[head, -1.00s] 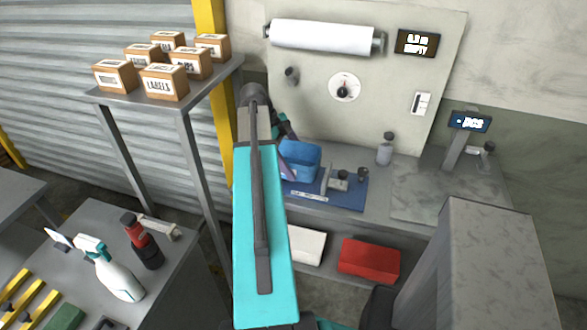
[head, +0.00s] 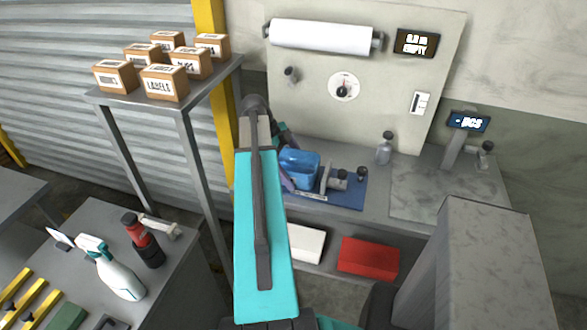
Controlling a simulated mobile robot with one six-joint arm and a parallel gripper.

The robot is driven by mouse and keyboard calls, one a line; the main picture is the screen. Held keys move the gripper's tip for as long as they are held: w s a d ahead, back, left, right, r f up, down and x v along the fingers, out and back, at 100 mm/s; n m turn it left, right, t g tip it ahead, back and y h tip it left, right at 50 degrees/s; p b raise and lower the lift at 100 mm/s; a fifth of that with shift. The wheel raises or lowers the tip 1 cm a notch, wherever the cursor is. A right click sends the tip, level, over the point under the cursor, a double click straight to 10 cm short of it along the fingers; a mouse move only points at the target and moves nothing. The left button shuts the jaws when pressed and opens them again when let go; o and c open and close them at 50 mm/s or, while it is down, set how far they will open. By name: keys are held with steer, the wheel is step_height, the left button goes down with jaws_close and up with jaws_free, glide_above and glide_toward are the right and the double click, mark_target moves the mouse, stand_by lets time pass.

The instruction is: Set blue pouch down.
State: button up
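The blue pouch (head: 299,168) is over the left part of the blue mat (head: 340,200) on the grey bench, left of a small metal fixture (head: 337,180). Whether its underside touches the mat is hard to tell. My gripper (head: 287,180) is at the pouch's left side, mostly hidden behind my teal arm. One narrow finger shows along the pouch's lower left edge. The fingers' spacing and grip are hidden.
The mat's right part is partly clear beyond the fixture and a small dark-capped item (head: 362,174). A grey bottle (head: 384,148) stands behind. A shelf of boxes (head: 164,83) stands left.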

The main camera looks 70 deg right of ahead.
steer(key=shift+r, duration=0.2)
steer(key=b+v, duration=0.2)
steer(key=v, duration=1)
stand_by(0.4)
steer(key=shift+s+f, duration=0.1)
steer(key=shift+s, duration=0.05)
stand_by(0.6)
